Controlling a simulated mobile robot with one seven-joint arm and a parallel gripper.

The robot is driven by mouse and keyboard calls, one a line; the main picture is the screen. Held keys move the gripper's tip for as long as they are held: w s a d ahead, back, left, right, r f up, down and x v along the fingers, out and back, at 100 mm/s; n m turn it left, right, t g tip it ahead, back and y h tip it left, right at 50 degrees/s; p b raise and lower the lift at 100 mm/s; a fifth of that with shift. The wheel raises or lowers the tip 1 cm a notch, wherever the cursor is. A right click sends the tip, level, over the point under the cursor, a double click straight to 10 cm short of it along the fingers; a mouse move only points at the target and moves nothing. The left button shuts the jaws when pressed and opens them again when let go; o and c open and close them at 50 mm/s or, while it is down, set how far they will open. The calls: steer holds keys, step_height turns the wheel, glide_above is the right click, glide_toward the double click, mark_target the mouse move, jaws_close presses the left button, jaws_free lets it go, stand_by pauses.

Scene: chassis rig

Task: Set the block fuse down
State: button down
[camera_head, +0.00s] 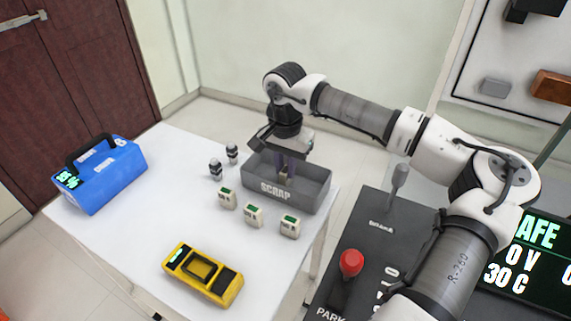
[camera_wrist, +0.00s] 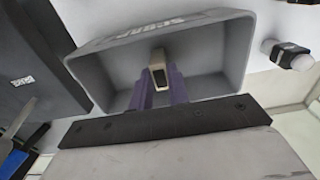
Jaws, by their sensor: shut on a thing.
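My gripper (camera_head: 285,168) points down into the grey bin marked SCRAP (camera_head: 305,196) on the white table. In the wrist view its purple fingers (camera_wrist: 160,84) are shut on a small beige block with a dark end, the block fuse (camera_wrist: 158,60). The block fuse is between the fingertips, inside the outline of the bin. In the head view the fuse (camera_head: 284,178) shows only in part behind the bin's front wall. I cannot tell whether it touches the bin floor. The bin's rim (camera_wrist: 95,85) surrounds the fingers in the wrist view.
Several small beige blocks with green tops (camera_head: 253,215) stand in front of the bin. A yellow meter (camera_head: 203,275) and a blue case (camera_head: 100,175) lie on the white table (camera_head: 150,225). Its middle is clear.

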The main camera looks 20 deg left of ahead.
mark_target(286, 170)
steer(key=shift+f, duration=0.2)
steer(key=c, duration=1.3)
jaws_free()
steer(key=shift+c, duration=0.2)
steer(key=shift+r, duration=0.1)
step_height(286, 170, up, 12)
steer(key=shift+r+b, duration=0.15)
steer(key=shift+b, duration=0.3)
